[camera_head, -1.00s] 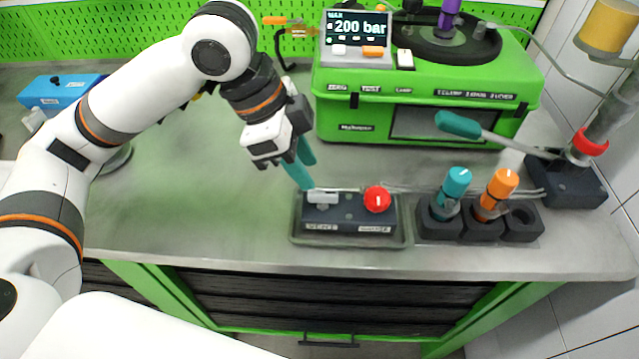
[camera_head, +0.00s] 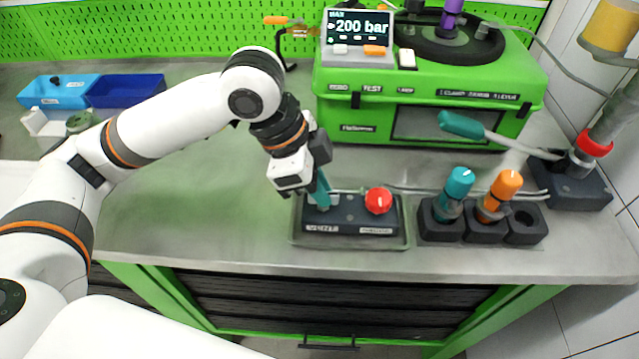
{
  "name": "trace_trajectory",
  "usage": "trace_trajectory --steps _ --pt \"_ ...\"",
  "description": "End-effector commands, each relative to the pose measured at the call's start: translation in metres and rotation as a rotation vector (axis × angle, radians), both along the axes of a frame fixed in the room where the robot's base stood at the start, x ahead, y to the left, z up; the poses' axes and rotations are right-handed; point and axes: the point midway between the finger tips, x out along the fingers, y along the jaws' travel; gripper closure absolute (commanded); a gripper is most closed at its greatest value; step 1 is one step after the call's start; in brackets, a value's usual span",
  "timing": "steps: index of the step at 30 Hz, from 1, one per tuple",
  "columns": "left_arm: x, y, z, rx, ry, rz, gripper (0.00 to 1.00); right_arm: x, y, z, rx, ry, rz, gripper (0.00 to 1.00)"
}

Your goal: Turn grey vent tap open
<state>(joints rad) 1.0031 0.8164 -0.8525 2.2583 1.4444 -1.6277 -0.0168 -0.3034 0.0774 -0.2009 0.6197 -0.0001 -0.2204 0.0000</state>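The valve block (camera_head: 350,228) is dark, sits in a shallow grey tray (camera_head: 405,240) on the bench, and has a label reading VENT at its left. The grey vent tap stood at the block's left; now my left gripper (camera_head: 320,197) covers it. The teal fingers point down at the tap's place, close together. Whether they grip the tap or only surround it cannot be told. A red knob (camera_head: 378,200) with a white mark is on the block's right, apart from the fingers. My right gripper is not in view.
A green test bench unit (camera_head: 430,100) with a display reading 200 bar (camera_head: 360,28) stands behind. Teal (camera_head: 460,183) and orange (camera_head: 504,186) handled tools stand in black holders at right. A teal-handled lever (camera_head: 462,125) reaches over the bench. Blue bins (camera_head: 125,90) are at far left.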

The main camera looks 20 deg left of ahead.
Motion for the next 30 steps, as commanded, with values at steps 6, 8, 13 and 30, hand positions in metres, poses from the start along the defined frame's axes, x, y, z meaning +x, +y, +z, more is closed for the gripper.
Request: trace_trajectory --steps 6,8,13,30 --pt "0.0 0.0 0.001 0.0 0.001 0.013 1.0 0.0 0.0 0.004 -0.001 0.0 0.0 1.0" --pt "0.0 0.0 0.002 0.0 0.001 0.027 1.0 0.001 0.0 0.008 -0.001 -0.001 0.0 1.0" --pt "-0.002 0.0 0.005 0.001 0.003 0.098 1.0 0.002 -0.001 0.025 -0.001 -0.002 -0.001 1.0" --pt "-0.005 -0.003 0.009 0.001 0.006 0.602 1.0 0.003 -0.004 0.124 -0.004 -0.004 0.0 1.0"
